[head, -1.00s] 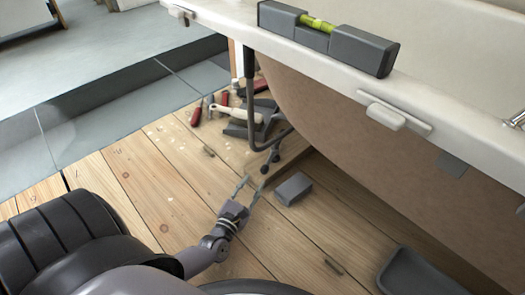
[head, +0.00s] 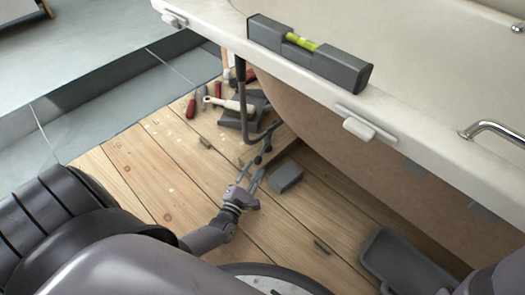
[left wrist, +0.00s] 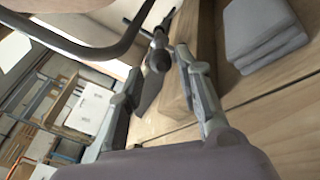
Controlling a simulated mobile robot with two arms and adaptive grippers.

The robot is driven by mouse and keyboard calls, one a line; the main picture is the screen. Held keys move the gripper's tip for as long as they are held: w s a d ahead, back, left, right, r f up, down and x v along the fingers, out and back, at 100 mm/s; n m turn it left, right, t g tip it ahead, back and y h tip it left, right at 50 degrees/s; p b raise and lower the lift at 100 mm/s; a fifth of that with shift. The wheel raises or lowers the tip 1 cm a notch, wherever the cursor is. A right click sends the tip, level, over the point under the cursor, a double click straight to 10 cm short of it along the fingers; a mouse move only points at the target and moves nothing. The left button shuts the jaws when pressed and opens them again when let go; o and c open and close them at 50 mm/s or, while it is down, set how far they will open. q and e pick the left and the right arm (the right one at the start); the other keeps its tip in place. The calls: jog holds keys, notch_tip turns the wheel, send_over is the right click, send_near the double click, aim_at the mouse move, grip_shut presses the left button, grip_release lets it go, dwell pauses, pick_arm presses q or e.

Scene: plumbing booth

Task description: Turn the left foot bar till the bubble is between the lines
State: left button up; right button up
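A dark grey spirit level (head: 345,69) lies on the white tub's rim, with a yellow-green vial (head: 302,41); the bubble and lines are too small to read. The left foot bar (head: 262,148) is a dark small crossbar at the lower end of the bent tub leg, just above the wooden floor. My left gripper (head: 256,176) is open just in front of it. In the left wrist view the bar's rounded dark end (left wrist: 158,58) shows between the two spread fingers (left wrist: 155,75); I cannot tell whether they touch it. My right gripper is out of view.
Red-handled tools (head: 191,106) and a white-handled tool (head: 228,103) lie behind the leg. A grey block (head: 285,177) sits just right of my left gripper. A dark tray (head: 400,262) lies at lower right. The tub (head: 440,150) overhangs the floor.

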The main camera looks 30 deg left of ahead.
aim_at(262, 151)
pick_arm(q)
jog(key=w+b, duration=0.1)
jog(key=w, duration=0.1)
jog(key=w+a+b, duration=0.1)
jog(key=w, duration=0.2)
jog(key=w+b, duration=0.1)
jog(key=w, duration=0.2)
jog(key=shift+a+f, duration=0.1)
jog(key=shift+a, duration=0.2)
jog(key=shift+w+a, duration=0.15)
jog(key=shift+w, duration=0.5)
jog(key=shift+c, duration=0.2)
grip_shut()
